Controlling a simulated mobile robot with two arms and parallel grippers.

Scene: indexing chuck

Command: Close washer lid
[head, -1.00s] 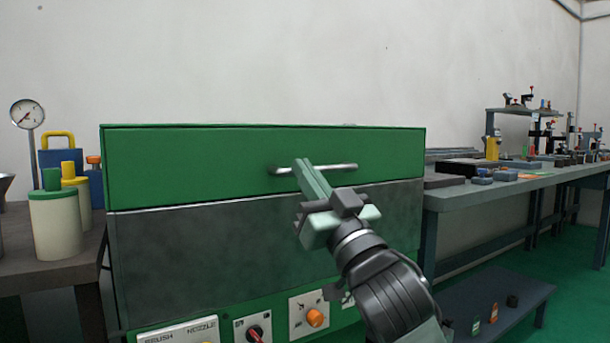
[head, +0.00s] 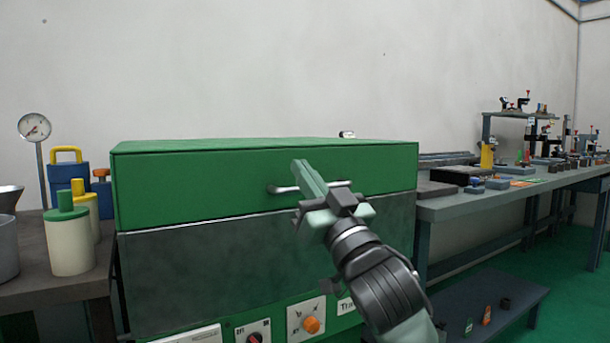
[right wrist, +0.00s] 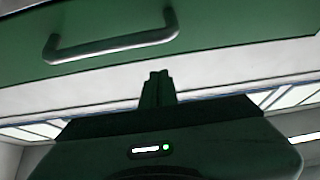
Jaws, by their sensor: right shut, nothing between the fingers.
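The green washer lid (head: 220,185) sits across the top of the washer, its front face above the dark grey front panel (head: 200,262). Its upper surface shows as a thin strip. A silver bar handle (head: 284,190) is on the lid's front and also shows in the right wrist view (right wrist: 110,45). My right gripper (head: 299,166) is shut and empty, in front of the lid and overlapping the handle in the head view. In the right wrist view its fingertips (right wrist: 158,76) are apart from the handle. Whether they touch the lid is unclear. My left gripper is out of view.
Control knobs (head: 312,325) sit low on the washer's front. A left bench (head: 45,285) holds cream (head: 70,250) and blue containers and a gauge (head: 34,127). A long workbench (head: 470,208) with tools stands right, above a low shelf (head: 490,300).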

